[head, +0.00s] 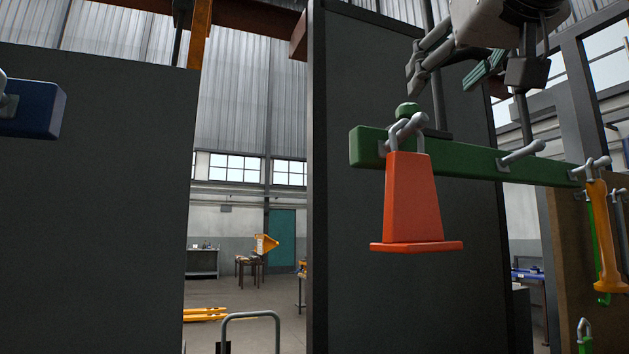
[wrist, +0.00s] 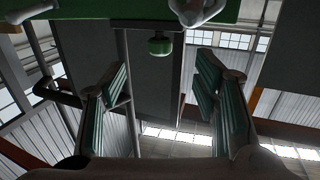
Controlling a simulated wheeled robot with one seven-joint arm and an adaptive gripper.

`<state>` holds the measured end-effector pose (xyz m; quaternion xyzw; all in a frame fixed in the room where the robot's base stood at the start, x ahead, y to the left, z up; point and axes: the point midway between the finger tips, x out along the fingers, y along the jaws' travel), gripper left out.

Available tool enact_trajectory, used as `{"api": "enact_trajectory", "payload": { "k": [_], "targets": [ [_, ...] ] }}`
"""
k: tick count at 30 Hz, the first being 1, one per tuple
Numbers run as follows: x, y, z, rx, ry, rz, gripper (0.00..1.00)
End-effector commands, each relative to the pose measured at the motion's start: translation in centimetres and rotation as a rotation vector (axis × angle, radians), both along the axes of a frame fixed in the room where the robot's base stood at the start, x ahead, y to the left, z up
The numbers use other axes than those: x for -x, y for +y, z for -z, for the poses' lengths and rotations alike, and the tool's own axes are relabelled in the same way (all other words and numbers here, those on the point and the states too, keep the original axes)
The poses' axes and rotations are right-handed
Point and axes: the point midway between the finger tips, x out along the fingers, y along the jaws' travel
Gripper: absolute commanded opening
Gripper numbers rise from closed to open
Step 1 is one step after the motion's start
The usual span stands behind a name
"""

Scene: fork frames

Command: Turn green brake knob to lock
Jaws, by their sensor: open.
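The green brake knob (head: 407,110) is a small rounded knob at the top of the green rail (head: 465,159), near its left end. It also shows in the wrist view (wrist: 160,46), ahead of and between the fingers. The fingers appear apart from the knob. Any lock mark is not visible.
An orange cone-shaped piece (head: 413,200) hangs from a grey hook on the rail, just below the knob. A yellow-orange tool (head: 603,235) hangs at the right. A dark panel (head: 350,290) stands behind. A blue bar (head: 40,108) juts in at left.

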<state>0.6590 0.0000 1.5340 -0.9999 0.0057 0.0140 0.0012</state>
Motion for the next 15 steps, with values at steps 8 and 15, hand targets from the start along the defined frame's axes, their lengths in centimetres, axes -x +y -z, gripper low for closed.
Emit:
{"api": "enact_trajectory", "payload": {
  "k": [8, 15],
  "targets": [
    [-1.2, 0.0, -0.8, 0.002, -0.028, 0.001, 0.55],
    [-5.7, -0.1, -0.6, 0.002, -0.024, 0.001, 0.55]
  ]
}}
